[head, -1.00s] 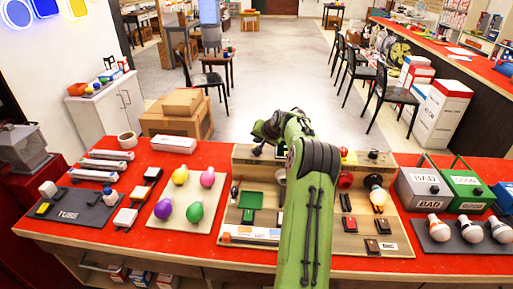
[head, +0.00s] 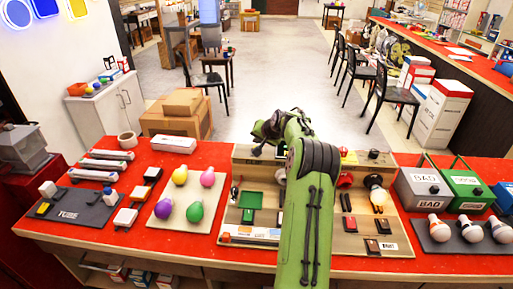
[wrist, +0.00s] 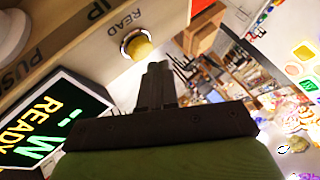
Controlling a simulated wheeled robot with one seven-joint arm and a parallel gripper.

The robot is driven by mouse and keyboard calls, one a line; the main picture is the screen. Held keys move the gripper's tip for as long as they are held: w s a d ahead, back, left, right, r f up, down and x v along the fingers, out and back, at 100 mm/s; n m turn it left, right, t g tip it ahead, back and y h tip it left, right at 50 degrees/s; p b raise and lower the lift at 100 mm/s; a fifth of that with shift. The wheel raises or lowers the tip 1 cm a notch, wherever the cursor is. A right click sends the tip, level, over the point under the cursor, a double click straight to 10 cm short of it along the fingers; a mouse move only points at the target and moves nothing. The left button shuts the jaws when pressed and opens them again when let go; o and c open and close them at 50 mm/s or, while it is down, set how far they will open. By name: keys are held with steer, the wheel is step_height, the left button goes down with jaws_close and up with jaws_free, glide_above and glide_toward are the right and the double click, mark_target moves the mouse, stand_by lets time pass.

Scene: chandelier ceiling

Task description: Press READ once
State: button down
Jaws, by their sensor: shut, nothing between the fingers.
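The READ button is a round yellow button (wrist: 138,46) in a pale ring, in the wrist view. It sits on a light panel (wrist: 90,60) beside the printed word READ. My gripper (wrist: 157,70) is shut and empty, its fingertips just below the button in the picture. I cannot tell whether they touch it. A dark display (wrist: 48,120) at the left of the wrist view shows READY and a W in lit letters. In the head view my green arm reaches over the wooden test board (head: 336,238) and hides the button and fingertips.
The red counter (head: 110,232) holds a bulb board (head: 181,222) with several coloured bulbs to the left. A dark strip lettered UP and PUSH (wrist: 60,45) crosses the panel near the button.

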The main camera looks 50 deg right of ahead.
steer(key=shift+f, duration=0.35)
steer(key=shift+f+b, duration=0.45)
steer(key=shift+f, duration=0.05)
stand_by(0.4)
steer(key=shift+r, duration=0.1)
steer(key=shift+r+p, duration=0.8)
steer(key=shift+r, duration=0.05)
step_height(320, 180, up, 5)
steer(key=p, duration=0.4)
steer(key=shift+r, duration=0.1)
stand_by(0.5)
